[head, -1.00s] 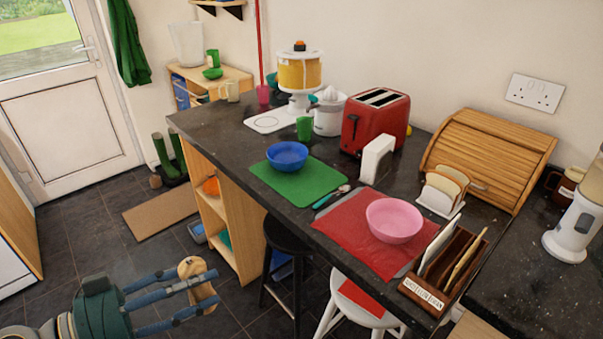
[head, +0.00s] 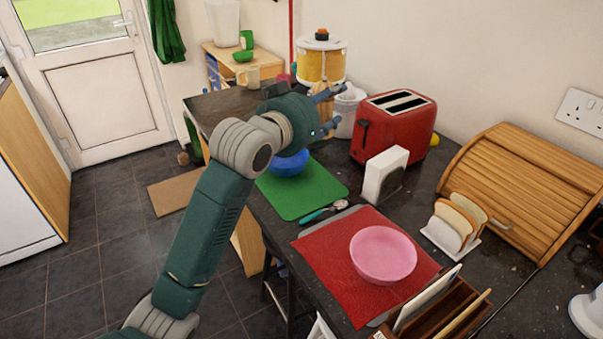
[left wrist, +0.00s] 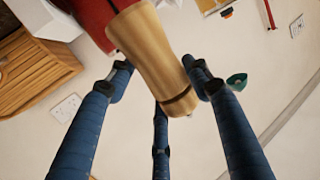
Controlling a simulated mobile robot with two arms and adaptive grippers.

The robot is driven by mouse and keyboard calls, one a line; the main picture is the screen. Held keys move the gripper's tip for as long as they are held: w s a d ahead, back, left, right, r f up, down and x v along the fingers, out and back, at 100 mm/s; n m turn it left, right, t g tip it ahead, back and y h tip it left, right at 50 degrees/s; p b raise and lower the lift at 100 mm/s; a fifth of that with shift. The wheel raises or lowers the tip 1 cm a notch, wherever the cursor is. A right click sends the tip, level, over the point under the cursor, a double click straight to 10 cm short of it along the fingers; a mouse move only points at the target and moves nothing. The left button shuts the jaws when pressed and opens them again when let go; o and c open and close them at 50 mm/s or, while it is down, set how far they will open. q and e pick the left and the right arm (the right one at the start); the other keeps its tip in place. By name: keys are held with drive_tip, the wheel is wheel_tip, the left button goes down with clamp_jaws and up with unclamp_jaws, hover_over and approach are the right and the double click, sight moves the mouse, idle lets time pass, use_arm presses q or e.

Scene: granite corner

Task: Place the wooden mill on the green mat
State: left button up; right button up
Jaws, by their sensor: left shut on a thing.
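The wooden mill (head: 320,102) is in my left gripper (head: 332,108), above the far end of the counter in the head view and partly hidden by the fingers. In the left wrist view the pale wooden mill (left wrist: 152,50) lies between the blue fingers of the gripper (left wrist: 160,82), tilted in the picture. The green mat (head: 305,197) lies on the dark counter, with a blue bowl (head: 289,164) on its far part. My left arm and gripper hide part of the mat's far left side and of the bowl. My right gripper is not in view.
The near part of the green mat is bare. A red toaster (head: 397,128), a white napkin holder (head: 381,172) and a yellow dispenser (head: 320,64) stand along the back.

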use_arm(q)
drive_tip(key=shift+w+d+r, duration=0.2)
drive_tip(key=shift+d+r, duration=0.1)
drive_tip(key=shift+r, duration=0.35)
drive_tip(key=shift+f, duration=0.25)
wheel_tip(320, 180, down, 19)
drive_tip(key=shift+a+r+p, duration=0.1)
drive_tip(key=shift+p, duration=0.45)
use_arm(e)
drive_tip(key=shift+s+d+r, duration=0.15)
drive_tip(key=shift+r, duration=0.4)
use_arm(q)
drive_tip(key=o, duration=1.3)
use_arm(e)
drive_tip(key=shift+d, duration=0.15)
